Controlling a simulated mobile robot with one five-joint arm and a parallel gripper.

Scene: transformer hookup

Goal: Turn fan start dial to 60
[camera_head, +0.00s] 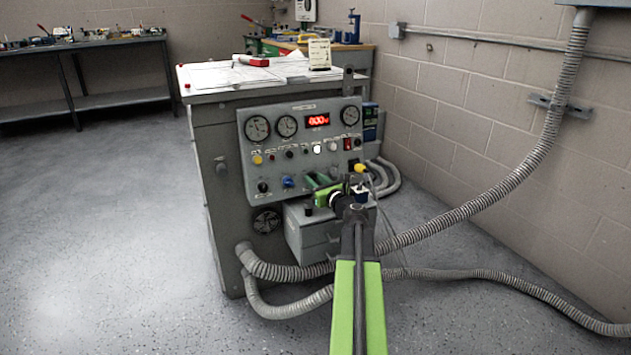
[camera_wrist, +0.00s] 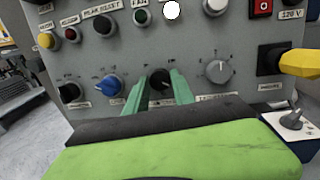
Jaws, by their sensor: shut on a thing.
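The grey control panel (camera_head: 305,150) stands on the front of the bench. My gripper (camera_head: 316,186) reaches its lower row of dials. In the wrist view my gripper's green fingers (camera_wrist: 160,84) are shut on a black dial (camera_wrist: 160,77), one on each side of it. Its pointer and most of its scale are hidden by the fingers, and I cannot read its label, so I cannot confirm that it is the fan start dial. A blue dial (camera_wrist: 109,85) sits left of it and a grey dial (camera_wrist: 217,71) right of it.
Another black dial (camera_wrist: 69,92) is at the far left of the row. A yellow plug (camera_wrist: 300,63) sticks out at the right. A grey box (camera_head: 308,235) is below the panel. Thick hoses (camera_head: 450,216) run to the right; open floor lies left.

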